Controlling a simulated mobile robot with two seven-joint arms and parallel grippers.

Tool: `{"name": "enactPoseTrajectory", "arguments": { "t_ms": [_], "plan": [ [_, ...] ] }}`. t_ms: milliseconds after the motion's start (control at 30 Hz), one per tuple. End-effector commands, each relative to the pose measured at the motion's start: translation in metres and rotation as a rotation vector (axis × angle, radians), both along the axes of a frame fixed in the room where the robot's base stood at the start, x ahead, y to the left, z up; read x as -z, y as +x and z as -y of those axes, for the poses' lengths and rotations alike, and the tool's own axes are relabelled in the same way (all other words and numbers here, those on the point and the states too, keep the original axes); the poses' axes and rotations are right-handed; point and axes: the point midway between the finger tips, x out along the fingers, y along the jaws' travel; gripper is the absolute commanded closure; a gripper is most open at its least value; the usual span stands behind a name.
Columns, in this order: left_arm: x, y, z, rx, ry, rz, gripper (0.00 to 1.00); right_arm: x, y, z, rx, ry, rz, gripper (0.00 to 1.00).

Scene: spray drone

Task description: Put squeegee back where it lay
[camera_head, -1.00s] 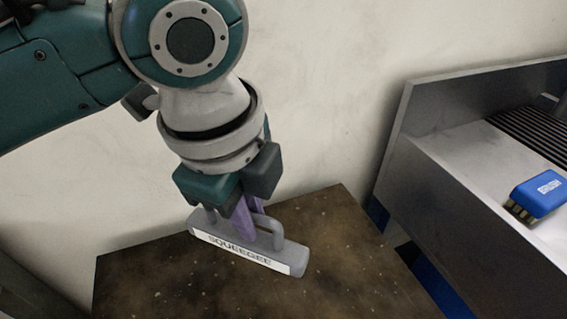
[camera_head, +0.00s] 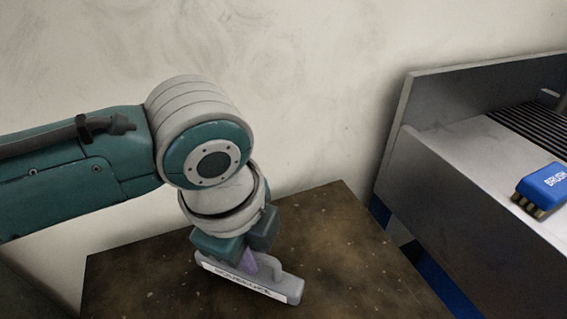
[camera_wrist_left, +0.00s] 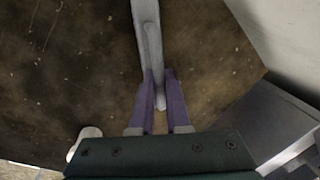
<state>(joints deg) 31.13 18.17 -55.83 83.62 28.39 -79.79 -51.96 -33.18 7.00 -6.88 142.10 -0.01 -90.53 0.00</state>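The squeegee (camera_head: 250,283) is a grey bar with a white lettered label and a loop handle. It is low over the brown speckled tabletop (camera_head: 140,262); I cannot tell whether it touches. My left gripper (camera_head: 249,262) points down from above, its purple fingers at the squeegee's handle. In the left wrist view the fingers (camera_wrist_left: 160,78) close in on both sides of the grey handle of the squeegee (camera_wrist_left: 147,35). The fingers hide part of the handle. My right gripper is in neither view.
A grey metal-sided bench (camera_head: 470,205) stands at the right, with a blue brush (camera_head: 543,186) and a black ribbed strip (camera_head: 530,127) on top. A pale wall (camera_head: 300,90) rises behind the tabletop. The tabletop right of the squeegee is clear.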

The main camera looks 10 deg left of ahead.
Motion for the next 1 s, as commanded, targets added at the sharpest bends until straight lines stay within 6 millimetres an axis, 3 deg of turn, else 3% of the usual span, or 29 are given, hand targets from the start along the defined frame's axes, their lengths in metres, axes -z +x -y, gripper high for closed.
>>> {"name": "enactPoseTrajectory", "arguments": {
  "t_ms": [33,267,567,667,1000],
  "plan": [
    [0.0,0.0,0.0,0.0,0.0,-0.001,0.82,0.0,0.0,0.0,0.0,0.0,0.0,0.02],
    [0.0,0.0,0.0,0.0,0.0,-0.001,0.56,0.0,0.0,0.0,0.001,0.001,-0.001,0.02],
    [-0.004,0.0,0.0,0.001,-0.001,0.001,0.56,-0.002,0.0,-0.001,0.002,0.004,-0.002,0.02],
    [-0.017,-0.002,0.0,0.001,-0.001,0.002,0.56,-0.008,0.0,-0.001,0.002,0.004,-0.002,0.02],
    [-0.091,-0.016,-0.003,0.002,-0.002,0.002,0.56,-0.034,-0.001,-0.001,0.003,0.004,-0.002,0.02]
  ]
}}
